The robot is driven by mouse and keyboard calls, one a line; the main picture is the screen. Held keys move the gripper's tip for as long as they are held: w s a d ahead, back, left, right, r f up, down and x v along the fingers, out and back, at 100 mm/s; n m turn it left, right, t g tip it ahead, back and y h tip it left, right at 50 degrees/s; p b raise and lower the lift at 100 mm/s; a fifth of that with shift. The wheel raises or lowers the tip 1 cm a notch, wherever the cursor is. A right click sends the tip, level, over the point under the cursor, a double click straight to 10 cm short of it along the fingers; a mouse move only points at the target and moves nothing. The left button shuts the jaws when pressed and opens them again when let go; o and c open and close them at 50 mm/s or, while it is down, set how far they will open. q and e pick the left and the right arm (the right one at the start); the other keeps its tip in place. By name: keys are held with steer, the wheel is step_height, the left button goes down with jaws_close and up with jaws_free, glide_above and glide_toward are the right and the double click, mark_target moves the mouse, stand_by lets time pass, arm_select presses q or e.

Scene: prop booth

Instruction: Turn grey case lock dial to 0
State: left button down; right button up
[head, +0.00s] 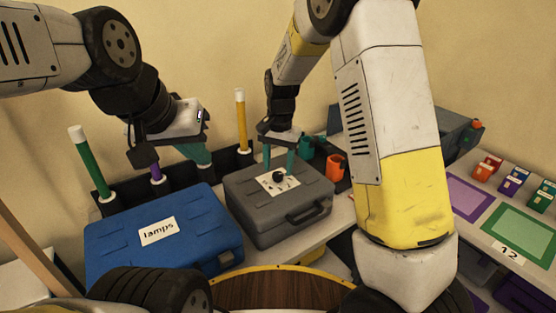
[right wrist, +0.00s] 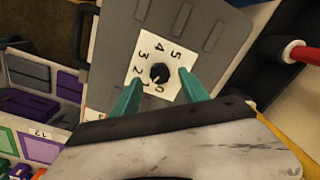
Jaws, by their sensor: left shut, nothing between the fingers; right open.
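The closed grey case (head: 262,217) stands on the bench in the middle of the head view. A white plate (right wrist: 150,47) on its lid carries the numbers 0 to 5 and a black dial knob (right wrist: 159,72). The knob (head: 278,176) also shows in the head view. I cannot tell for sure which number its mark points to. My right gripper (head: 279,161) is open above the lid; in the right wrist view its teal fingers (right wrist: 159,95) lie to either side of the dial, with gaps. My left gripper (head: 203,157) is shut and empty, behind the blue case.
A blue case labelled lamps (head: 205,213) stands just left of the grey case. Behind are upright green (head: 84,160) and yellow (head: 240,120) tubes in a dark rack. An orange cup (head: 335,167) stands right of the grey case. Coloured mats lie far right.

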steer(key=shift+f, duration=1.15)
steer(key=shift+c, duration=0.2)
jaws_close()
steer(key=shift+n, duration=0.3)
steer(key=n, duration=0.3)
steer(key=shift+n, duration=2.6)
